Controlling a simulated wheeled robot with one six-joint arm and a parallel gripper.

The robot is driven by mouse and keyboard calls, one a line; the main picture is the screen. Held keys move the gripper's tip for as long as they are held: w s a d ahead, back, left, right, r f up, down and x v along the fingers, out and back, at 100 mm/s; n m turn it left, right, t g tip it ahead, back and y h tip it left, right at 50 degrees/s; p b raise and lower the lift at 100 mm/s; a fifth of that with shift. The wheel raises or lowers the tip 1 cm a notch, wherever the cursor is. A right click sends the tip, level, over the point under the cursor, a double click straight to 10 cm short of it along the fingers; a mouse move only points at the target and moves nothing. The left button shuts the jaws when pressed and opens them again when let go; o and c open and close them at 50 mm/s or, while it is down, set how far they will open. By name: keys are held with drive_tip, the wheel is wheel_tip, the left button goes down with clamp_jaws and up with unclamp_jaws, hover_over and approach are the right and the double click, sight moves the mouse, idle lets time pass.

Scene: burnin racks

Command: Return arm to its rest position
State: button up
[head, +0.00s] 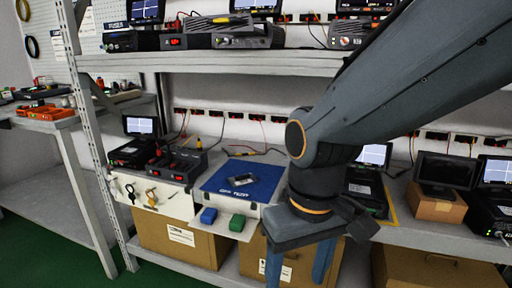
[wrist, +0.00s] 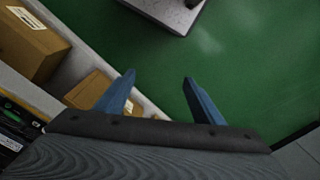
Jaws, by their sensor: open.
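My gripper (head: 298,262) hangs at the end of my dark grey arm in front of the rack's middle shelf. Its two blue fingers point down and stand apart, with nothing between them. In the wrist view my gripper (wrist: 158,85) is also open and empty, with green floor (wrist: 150,60) beyond the fingers. My arm reaches in from the upper right in the head view and hides part of the shelf behind it.
A blue mat (head: 240,178) holds a small grey device (head: 242,180). Cardboard boxes (head: 180,242) fill the lower shelf. The upper shelf (head: 200,60) holds instruments. A side bench (head: 35,121) stands at left.

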idle(0.5)
drive_tip(key=d+r+m+p, duration=0.4)
drive_tip(key=d+r+p, duration=0.7)
drive_tip(key=p, duration=1.1)
drive_tip(key=shift+s+d+r+h, duration=0.3)
drive_tip(key=shift+d+r, duration=0.1)
drive_tip(key=shift+r, duration=1.3)
drive_tip(key=shift+c, duration=0.2)
